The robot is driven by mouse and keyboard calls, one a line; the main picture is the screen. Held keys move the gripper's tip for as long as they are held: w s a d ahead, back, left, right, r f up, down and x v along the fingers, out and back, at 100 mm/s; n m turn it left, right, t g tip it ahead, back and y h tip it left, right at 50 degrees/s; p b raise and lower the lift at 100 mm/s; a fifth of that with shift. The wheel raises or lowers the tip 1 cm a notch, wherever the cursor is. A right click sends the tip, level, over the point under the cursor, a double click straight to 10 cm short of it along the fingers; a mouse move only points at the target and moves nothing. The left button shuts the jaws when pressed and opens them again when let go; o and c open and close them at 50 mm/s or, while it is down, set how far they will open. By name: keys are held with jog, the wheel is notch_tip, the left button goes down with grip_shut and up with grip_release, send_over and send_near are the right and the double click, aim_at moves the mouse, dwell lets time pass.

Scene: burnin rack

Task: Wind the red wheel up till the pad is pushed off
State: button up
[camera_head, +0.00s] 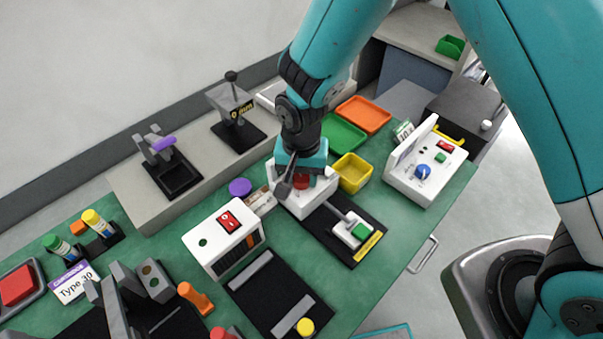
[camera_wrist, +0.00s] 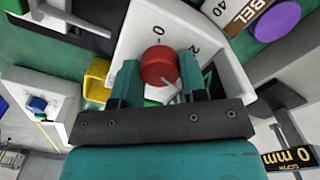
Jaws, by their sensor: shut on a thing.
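The red wheel (camera_wrist: 158,65) sits on the sloped face of a white housing (camera_wrist: 205,28) with a printed scale; a 0 and a 2 are readable. My gripper (camera_wrist: 157,76) is shut on the wheel, one finger on each side. A pale mark shows on the wheel's edge near the right finger. In the head view my gripper (camera_head: 302,174) comes down onto the white housing (camera_head: 318,197), with a little of the red wheel (camera_head: 301,182) showing. A rod runs from the housing to a white block with a green pad (camera_head: 361,231) on top, over a black base.
A yellow bin (camera_head: 353,173), a green tray (camera_head: 342,134) and an orange tray (camera_head: 364,114) stand behind and right of the housing. A white box with a red switch (camera_head: 229,222) stands left. A blue-knobbed instrument (camera_head: 422,172) stands right. A purple disc (camera_head: 239,187) is close by.

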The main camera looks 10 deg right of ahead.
aim_at(302, 177)
jog(key=shift+w+r+m, duration=0.1)
jog(key=shift+m, duration=0.4)
jog(key=o, duration=0.6)
jog(key=shift+o, duration=0.2)
notch_tip(302, 177, up, 17)
jog(key=b, duration=0.1)
jog(key=shift+r, duration=0.2)
jog(key=shift+d, duration=0.1)
jog(key=s+d+r+n+y, duration=0.2)
jog(key=s+d+r+n, duration=0.1)
jog(key=s+n, duration=0.3)
jog(key=s+d+r+n+y, duration=0.2)
jog(key=s+n, duration=0.3)
jog(key=s, duration=0.6)
jog(key=shift+d+r+n, duration=0.4)
jog(key=shift+d+r, duration=0.4)
jog(key=shift+d, duration=0.1)
